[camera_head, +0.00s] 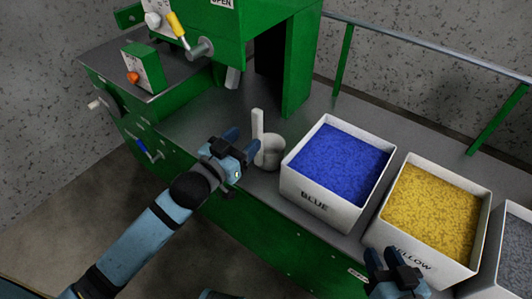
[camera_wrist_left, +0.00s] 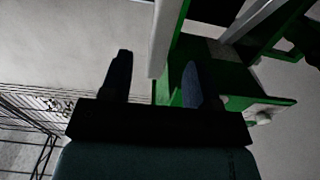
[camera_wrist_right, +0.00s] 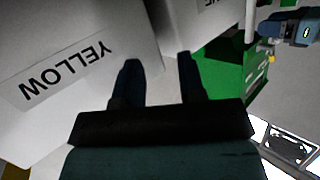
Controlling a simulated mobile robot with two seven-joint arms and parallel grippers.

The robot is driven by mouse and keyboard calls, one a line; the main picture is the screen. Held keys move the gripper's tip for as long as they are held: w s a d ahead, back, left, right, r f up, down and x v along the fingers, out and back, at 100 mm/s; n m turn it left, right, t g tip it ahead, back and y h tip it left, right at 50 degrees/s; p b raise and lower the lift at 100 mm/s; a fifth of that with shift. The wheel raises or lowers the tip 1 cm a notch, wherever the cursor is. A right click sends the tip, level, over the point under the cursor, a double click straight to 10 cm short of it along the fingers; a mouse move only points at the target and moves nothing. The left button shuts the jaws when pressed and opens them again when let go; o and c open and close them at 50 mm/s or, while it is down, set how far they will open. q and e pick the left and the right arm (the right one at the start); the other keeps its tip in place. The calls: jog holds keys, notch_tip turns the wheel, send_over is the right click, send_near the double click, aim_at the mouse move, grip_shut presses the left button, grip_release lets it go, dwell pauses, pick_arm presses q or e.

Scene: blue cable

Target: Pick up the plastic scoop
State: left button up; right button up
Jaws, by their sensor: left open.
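The plastic scoop (camera_head: 271,152) is a pale cup with a flat handle (camera_head: 257,124) standing upright. It sits on the grey bench, left of the blue bin. My left gripper (camera_head: 243,142) is open and close beside the scoop, its fingers pointing towards the handle. In the left wrist view a pale bar (camera_wrist_left: 164,40), which looks like the handle, shows in the gap between the fingertips, nearer the right-hand finger. I cannot tell whether it touches. My right gripper (camera_head: 383,256) is open and empty, by the front of the yellow bin; it also shows in the right wrist view (camera_wrist_right: 158,62).
A white bin of blue pellets (camera_head: 313,203) stands right of the scoop. A white bin of yellow pellets (camera_head: 385,238) and a bin of grey material (camera_head: 511,212) stand further right. A green machine (camera_head: 298,70) rises behind the scoop. A rail (camera_head: 425,50) runs along the back.

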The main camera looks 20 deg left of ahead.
aim_at(255, 132)
pick_arm(q)
jog(key=shift+b+x, duration=0.3)
jog(key=shift+x, duration=1.3)
jog(key=x, duration=0.2)
jog(key=b+x, duration=0.1)
jog(key=shift+w+d+f, duration=0.1)
jog(key=shift+w+f, duration=0.2)
jog(key=shift+f, duration=0.05)
jog(key=shift+w+d+r, duration=0.1)
jog(key=shift+w+d, duration=0.1)
jog(key=shift+w, duration=0.2)
grip_shut()
pick_arm(e)
jog(key=shift+t+y, duration=0.7)
jog(key=shift+t, duration=0.2)
jog(key=r, duration=0.1)
jog(key=a+r, duration=0.1)
jog(key=w+r, duration=0.1)
jog(key=shift+a+r, duration=0.35)
jog(key=shift+r, duration=0.05)
